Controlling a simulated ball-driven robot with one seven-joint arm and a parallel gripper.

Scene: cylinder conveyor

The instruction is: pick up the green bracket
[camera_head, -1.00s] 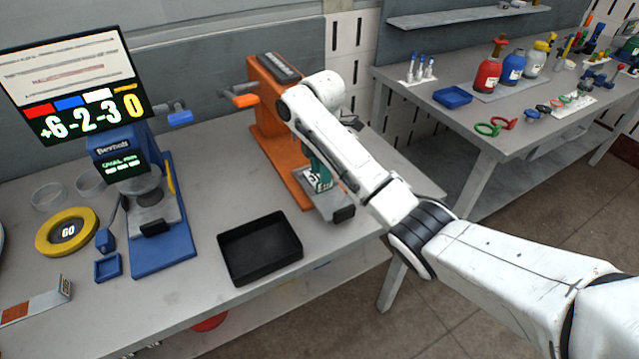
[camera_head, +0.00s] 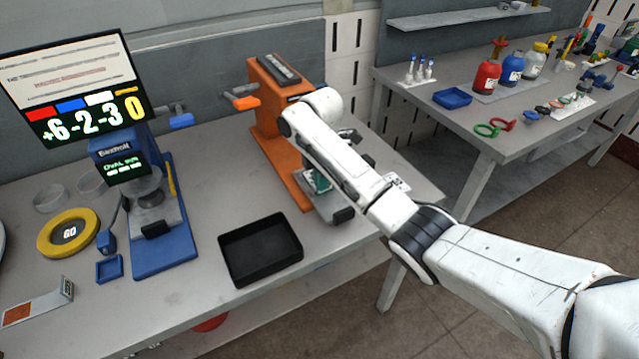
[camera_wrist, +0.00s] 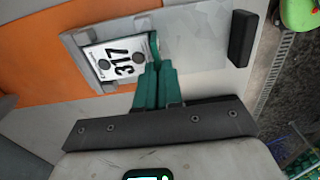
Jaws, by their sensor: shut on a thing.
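The green bracket (camera_head: 320,182) is at the orange machine's grey plate, mostly hidden behind my arm in the head view. In the wrist view its white label reading 317 (camera_wrist: 117,62) lies over the grey plate, with a green edge at its right. I cannot tell whether the bracket touches the plate.
The orange machine (camera_head: 270,120) stands close behind my arm. A black tray (camera_head: 262,276) lies in front of it. A blue machine (camera_head: 165,245) with a screen is to the left, near a yellow GO ring (camera_head: 45,243). A second table (camera_head: 470,110) stands at the right.

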